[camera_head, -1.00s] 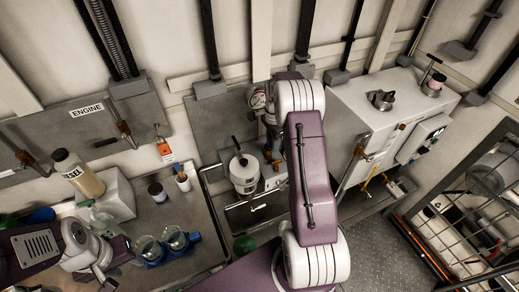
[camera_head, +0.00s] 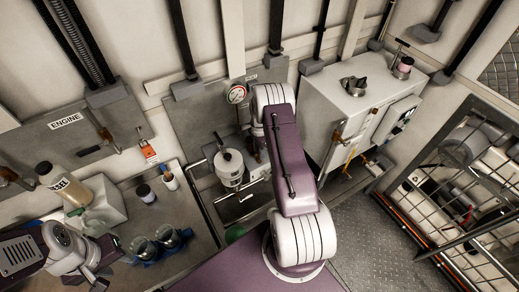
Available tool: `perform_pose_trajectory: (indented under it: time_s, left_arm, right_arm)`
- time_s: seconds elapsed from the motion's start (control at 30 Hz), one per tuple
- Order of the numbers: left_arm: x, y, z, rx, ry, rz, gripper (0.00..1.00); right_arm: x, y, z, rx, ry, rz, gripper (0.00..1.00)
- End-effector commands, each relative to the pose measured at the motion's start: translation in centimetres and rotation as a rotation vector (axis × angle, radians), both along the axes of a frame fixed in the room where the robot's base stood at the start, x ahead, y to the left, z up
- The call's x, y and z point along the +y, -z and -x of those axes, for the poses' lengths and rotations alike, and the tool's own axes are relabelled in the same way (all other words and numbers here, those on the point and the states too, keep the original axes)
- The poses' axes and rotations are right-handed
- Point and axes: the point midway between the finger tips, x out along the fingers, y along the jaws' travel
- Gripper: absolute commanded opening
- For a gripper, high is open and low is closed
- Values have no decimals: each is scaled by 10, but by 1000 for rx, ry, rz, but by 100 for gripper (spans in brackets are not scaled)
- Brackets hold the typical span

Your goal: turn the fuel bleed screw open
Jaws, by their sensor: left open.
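A white canister (camera_head: 230,168) with a dark handle-like piece (camera_head: 219,139) above its lid stands at the wall panel (camera_head: 190,115), above a metal tray. I cannot make out a distinct bleed screw on it. My right arm (camera_head: 288,160) reaches up just right of the canister. Its white wrist end covers part of the pipework, and its gripper is hidden behind it. My left gripper (camera_head: 102,276) is low at the left, open, in front of the bench and well away from the canister.
A white tank box (camera_head: 335,105) stands to the right, with a barred gate (camera_head: 450,190) beyond. A labelled bottle (camera_head: 62,184), small pots and blue-based cups (camera_head: 168,240) crowd the left bench. Chequered floor lies clear at lower right.

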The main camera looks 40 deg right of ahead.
Motion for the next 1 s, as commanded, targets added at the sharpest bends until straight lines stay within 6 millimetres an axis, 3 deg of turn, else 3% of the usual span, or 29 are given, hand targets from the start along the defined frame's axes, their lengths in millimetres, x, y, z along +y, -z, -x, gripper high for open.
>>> perform_pose_trajectory:
  time_s: [0.13, 0.23, 0.27, 0.67, 1.0]
  left_arm:
    - [0, 0, 0, 0, 0, 0, 42]
    - [0, 0, 0, 0, 0, 0, 42]
    - [0, 0, 0, 0, 0, 0, 42]
    - [0, 5, 0, 0, 0, 0, 42]
    - [0, 24, 0, 0, 0, 0, 42]
  right_arm:
    - [0, 0, 0, -1, 0, 0, 31]
    - [0, 0, 0, -1, 0, 0, 3]
    - [0, 0, 0, -1, 0, 0, 0]
    - [0, 1, -1, -2, -45, 1, 0]
    - [-1, 2, -1, -3, -293, 2, 0]
